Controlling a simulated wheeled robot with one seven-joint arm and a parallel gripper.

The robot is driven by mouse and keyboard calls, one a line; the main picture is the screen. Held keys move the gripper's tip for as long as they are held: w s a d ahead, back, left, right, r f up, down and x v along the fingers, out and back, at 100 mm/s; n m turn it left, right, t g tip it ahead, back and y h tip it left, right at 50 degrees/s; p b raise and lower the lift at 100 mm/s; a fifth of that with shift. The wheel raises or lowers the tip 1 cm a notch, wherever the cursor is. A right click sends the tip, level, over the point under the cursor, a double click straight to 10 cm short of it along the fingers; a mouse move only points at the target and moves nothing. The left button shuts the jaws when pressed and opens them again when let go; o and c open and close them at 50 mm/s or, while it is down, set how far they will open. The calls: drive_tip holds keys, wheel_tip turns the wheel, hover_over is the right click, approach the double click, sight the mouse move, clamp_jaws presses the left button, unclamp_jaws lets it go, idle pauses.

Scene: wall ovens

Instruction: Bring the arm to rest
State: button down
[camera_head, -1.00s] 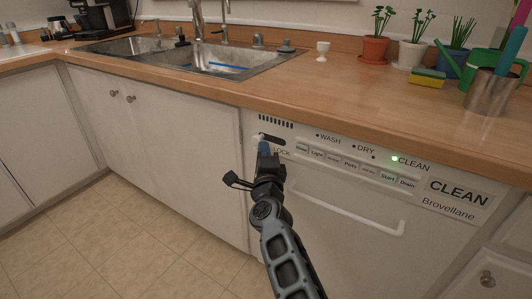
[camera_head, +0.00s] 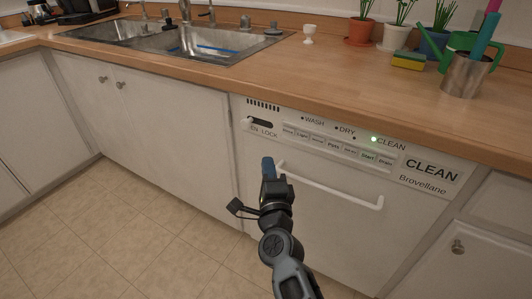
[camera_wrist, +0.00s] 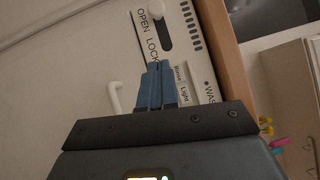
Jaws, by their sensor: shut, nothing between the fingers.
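My gripper (camera_head: 268,168) is in front of the white dishwasher (camera_head: 330,225), near the left end of its handle (camera_head: 330,187). In the wrist view its blue fingers (camera_wrist: 157,86) are together with nothing between them. They point toward the panel, where the OPEN/LOCK slider (camera_wrist: 152,28) shows. In the head view the slider (camera_head: 260,122) is above the fingertips and clear of them. The dishwasher door is closed, and its CLEAN light (camera_head: 374,139) glows green. I cannot tell how far the fingers are from the door.
A wooden counter (camera_head: 300,75) runs above the dishwasher. It carries a sink (camera_head: 180,45), a white egg cup (camera_head: 309,34), potted plants, a sponge (camera_head: 408,61) and a metal pot of utensils (camera_head: 465,75). White cabinets (camera_head: 150,125) stand to the left. The tiled floor (camera_head: 110,235) is clear.

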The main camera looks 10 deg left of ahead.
drive_tip(key=shift+s, duration=0.2)
drive_tip(key=shift+d+f, duration=0.1)
drive_tip(key=s+d+f+n+h+p, duration=0.35)
drive_tip(key=s+d+n, duration=0.45)
drive_tip(key=s+d, duration=1.5)
drive_tip(key=s+d+r+n+g+p, duration=0.1)
drive_tip(key=s+d+r+n, duration=0.15)
drive_tip(key=s, duration=0.55)
drive_tip(key=s+d+r+n+g+p, duration=0.1)
drive_tip(key=s+d+r+n+p, duration=0.15)
drive_tip(key=s, duration=0.65)
drive_tip(key=s+d+r+n+g+h+p, duration=0.1)
drive_tip(key=s+r+n+h, duration=0.1)
drive_tip(key=s+r, duration=0.8)
wheel_tip(320, 180, up, 2)
drive_tip(key=shift+s+d+r+n+g, duration=0.1)
drive_tip(key=shift+s+d+n+g, duration=0.15)
drive_tip(key=shift+n, duration=0.25)
